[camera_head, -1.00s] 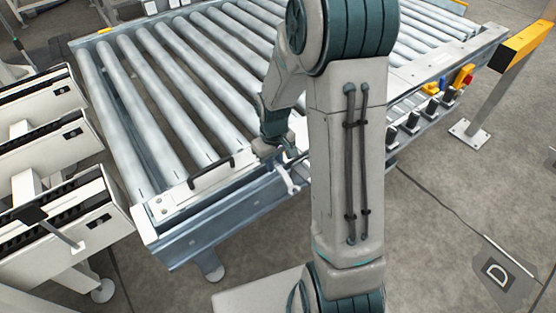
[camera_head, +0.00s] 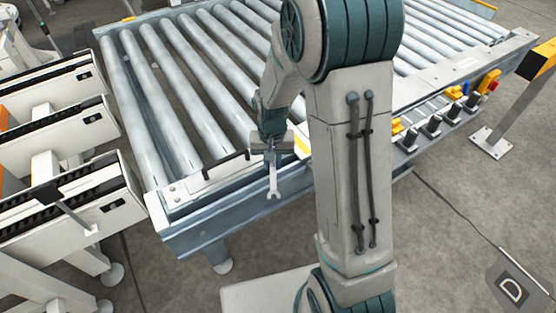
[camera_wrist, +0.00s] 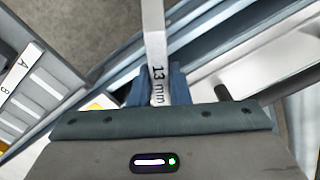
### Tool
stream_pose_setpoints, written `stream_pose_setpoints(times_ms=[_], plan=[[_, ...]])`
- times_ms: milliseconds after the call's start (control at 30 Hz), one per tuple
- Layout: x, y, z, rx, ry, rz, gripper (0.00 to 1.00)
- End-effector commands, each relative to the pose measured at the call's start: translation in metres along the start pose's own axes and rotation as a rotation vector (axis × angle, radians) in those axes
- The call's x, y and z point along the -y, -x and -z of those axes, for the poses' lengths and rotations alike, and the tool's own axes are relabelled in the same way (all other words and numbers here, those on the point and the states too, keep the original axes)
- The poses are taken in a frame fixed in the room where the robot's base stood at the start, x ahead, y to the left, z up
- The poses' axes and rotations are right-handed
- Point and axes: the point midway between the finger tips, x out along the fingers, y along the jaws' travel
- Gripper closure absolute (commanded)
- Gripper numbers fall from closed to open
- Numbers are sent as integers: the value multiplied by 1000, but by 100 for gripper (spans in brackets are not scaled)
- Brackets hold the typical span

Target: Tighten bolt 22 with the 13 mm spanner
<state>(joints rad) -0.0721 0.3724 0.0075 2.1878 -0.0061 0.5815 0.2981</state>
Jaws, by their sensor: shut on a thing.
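My gripper (camera_head: 270,150) is shut on a silver spanner (camera_head: 273,181), which hangs down with its open end lowest, beside the front rail of the roller conveyor. The wrist view shows the spanner's shank (camera_wrist: 155,45) marked "13 mm" between blue-grey jaws, running up out of the picture. The spanner appears clear of the rail, but its exact distance is hard to tell. I cannot make out bolt 22 in either view; my arm covers part of the frame to the right.
White machine units (camera_head: 85,190) stand at left. At right are yellow-topped controls (camera_head: 455,93) and a post (camera_head: 508,105). Open floor (camera_head: 450,230) lies at front right.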

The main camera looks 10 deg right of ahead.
Motion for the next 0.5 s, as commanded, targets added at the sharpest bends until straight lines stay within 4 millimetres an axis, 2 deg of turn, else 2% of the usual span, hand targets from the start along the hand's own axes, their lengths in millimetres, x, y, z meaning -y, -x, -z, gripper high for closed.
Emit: stream_pose_setpoints(times_ms=[267,500], plan=[[12,0,1,-1,-112,1,100],[11,4,1,-1,-113,1,100]])
